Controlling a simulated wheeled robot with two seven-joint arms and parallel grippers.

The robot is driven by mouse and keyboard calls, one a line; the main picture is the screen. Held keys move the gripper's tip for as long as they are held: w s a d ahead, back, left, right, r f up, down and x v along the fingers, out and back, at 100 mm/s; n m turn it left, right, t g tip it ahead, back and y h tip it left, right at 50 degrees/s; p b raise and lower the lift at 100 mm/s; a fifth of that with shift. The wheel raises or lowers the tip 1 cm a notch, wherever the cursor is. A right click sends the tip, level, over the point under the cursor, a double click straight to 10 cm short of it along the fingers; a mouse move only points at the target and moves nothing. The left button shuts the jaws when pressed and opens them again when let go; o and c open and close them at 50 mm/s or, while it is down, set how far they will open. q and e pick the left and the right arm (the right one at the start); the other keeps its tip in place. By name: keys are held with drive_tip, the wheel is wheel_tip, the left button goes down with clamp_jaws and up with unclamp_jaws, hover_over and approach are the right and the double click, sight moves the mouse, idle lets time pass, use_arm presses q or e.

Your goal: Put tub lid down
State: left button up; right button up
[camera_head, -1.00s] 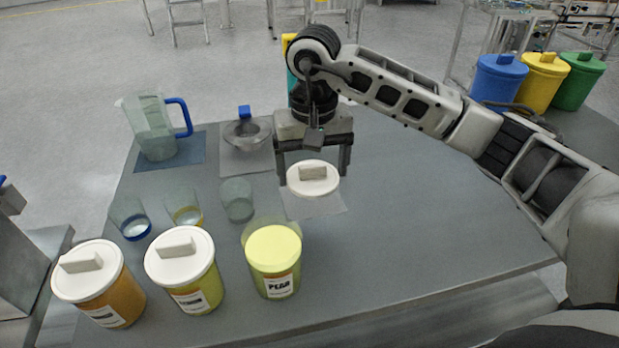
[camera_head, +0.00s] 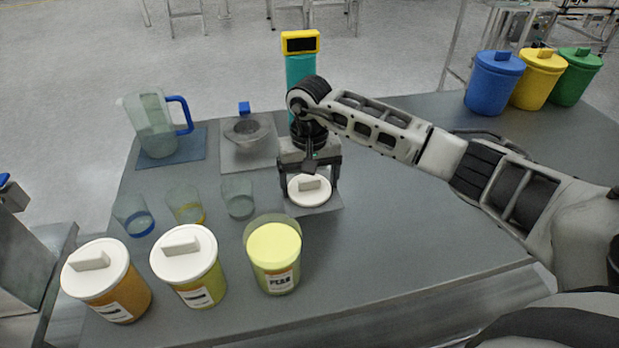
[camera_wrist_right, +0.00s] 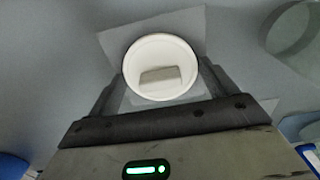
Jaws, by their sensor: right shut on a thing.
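The white round tub lid (camera_head: 309,197) with its bar handle is at a grey square mat (camera_head: 332,204) on the table, behind the open tub. My right gripper (camera_head: 308,186) is over the lid, fingers pointing down, and shut on it. In the right wrist view the lid (camera_wrist_right: 160,55) lies between the two fingers (camera_wrist_right: 160,85), with the mat (camera_wrist_right: 192,22) under it. I cannot tell whether the lid touches the mat. The open tub (camera_head: 274,262) with pale yellow content stands in front. My left gripper is not in view.
Two lidded tubs (camera_head: 97,283) (camera_head: 188,268) stand at the front left. Several clear cups (camera_head: 238,198) stand behind them. A jug (camera_head: 152,125) and a strainer-like bowl (camera_head: 246,132) are at the back left. A teal and yellow device (camera_head: 300,68) stands behind my gripper.

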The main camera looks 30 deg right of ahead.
sight(310, 180)
drive_tip(key=shift+f, duration=0.2)
drive_tip(key=o, duration=0.8)
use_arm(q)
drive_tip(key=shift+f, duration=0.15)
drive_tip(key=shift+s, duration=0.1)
use_arm(e)
drive_tip(key=shift+r, duration=0.1)
drive_tip(key=shift+r, duration=0.6)
use_arm(q)
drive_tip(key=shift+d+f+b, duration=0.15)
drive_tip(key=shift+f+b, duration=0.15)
drive_tip(key=shift+b, duration=0.65)
use_arm(e)
wheel_tip(310, 180, up, 11)
drive_tip(key=shift+r, duration=0.1)
